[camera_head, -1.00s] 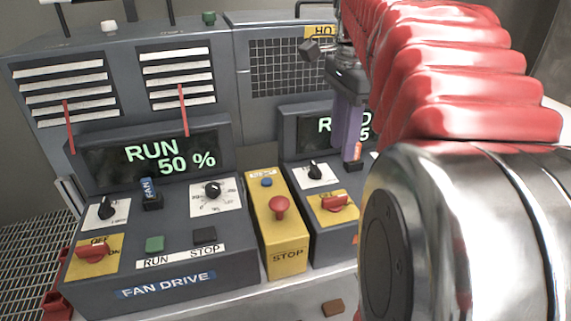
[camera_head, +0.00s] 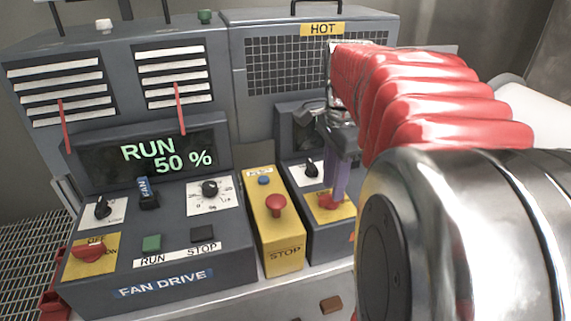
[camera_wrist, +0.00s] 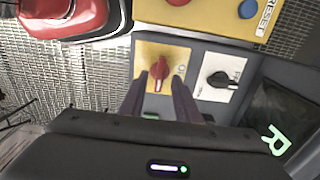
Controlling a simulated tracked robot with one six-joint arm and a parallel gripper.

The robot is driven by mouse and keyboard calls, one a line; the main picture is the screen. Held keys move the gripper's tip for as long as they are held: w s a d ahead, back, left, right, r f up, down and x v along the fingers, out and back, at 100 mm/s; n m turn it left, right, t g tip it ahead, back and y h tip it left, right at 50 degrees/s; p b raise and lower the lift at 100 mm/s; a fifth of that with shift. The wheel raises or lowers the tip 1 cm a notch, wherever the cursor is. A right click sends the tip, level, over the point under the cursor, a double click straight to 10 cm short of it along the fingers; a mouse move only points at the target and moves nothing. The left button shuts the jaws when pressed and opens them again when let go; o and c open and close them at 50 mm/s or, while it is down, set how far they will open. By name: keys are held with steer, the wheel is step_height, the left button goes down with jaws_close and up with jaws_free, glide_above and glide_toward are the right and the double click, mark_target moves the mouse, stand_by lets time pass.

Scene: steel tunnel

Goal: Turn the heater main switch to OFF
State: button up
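The heater main switch is a red rotary knob on a yellow plate, on the right console. In the wrist view the red knob (camera_wrist: 159,70) shows just beyond my fingertips, with the yellow plate (camera_wrist: 146,49) around it. In the head view the knob (camera_head: 327,201) is partly hidden by my gripper (camera_head: 333,190). In the wrist view my gripper (camera_wrist: 157,84) is open, with one purple finger on each side of the knob's near end. I cannot tell whether the fingers touch it. The plate's lettering is too small to read for certain.
A black knob (camera_head: 311,169) on a white plate stands close beside the switch. The yellow STOP box (camera_head: 284,247) with a red mushroom button (camera_head: 276,204) adjoins on the left. The fan drive console (camera_head: 162,285) lies farther left, its display reading RUN 50 %.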

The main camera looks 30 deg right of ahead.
steer(key=shift+f, duration=1.45)
jaws_close()
